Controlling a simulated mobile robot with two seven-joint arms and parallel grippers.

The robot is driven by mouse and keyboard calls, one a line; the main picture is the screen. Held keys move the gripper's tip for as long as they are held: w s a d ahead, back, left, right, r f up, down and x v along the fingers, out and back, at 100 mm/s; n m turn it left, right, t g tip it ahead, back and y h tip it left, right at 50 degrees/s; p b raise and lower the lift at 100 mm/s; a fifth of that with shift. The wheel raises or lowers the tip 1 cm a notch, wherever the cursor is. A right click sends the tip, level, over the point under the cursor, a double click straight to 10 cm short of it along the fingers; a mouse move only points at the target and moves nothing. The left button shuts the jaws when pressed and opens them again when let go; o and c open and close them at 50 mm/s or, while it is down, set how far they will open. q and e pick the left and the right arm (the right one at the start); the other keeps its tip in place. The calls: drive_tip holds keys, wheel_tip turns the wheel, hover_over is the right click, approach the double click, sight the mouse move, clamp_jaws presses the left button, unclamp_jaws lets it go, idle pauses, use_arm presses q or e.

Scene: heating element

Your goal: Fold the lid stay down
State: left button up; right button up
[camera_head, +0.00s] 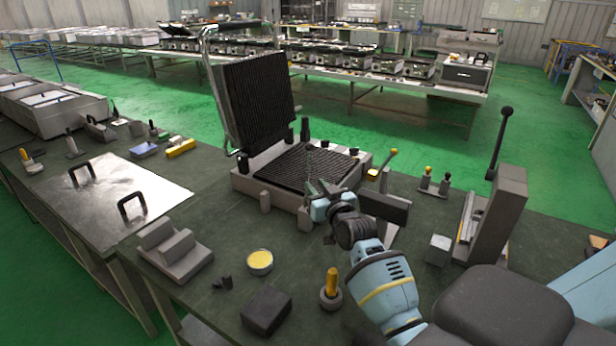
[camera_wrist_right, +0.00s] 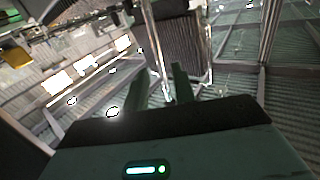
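The grill-like heating unit stands at the middle of the workbench, with its ribbed lid (camera_head: 255,98) raised upright at the back left. A bright metal bar (camera_head: 216,92), which may be the lid stay, runs along the lid's left side. The ribbed lower plate (camera_head: 300,168) is bare. My right gripper (camera_head: 319,186) is over the front right of this plate. In the right wrist view its two fingers (camera_wrist_right: 161,86) are apart, pointing toward the ribbed lid (camera_wrist_right: 178,50). A chrome bar (camera_wrist_right: 152,40) shows beyond them; I cannot tell whether they touch it. My left gripper is out of view.
A yellow-tipped lever (camera_head: 387,163) stands right of the unit. A tall block (camera_head: 496,215) with a black-handled lever is farther right. A metal sheet with handles (camera_head: 110,205) lies left. A yellow-topped tin (camera_head: 260,261) and dark block (camera_head: 266,309) are in front.

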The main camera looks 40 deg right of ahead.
sight(308, 177)
drive_tip(key=w, duration=0.2)
drive_tip(key=w+d, duration=0.1)
drive_tip(key=w, duration=0.1)
drive_tip(key=shift+w+f, duration=0.1)
drive_tip(key=shift+w, duration=0.2)
drive_tip(key=shift+w+d+b, duration=0.2)
drive_tip(key=shift+w+b, duration=0.15)
drive_tip(key=shift+w, duration=0.45)
drive_tip(key=shift+c, duration=0.5)
clamp_jaws()
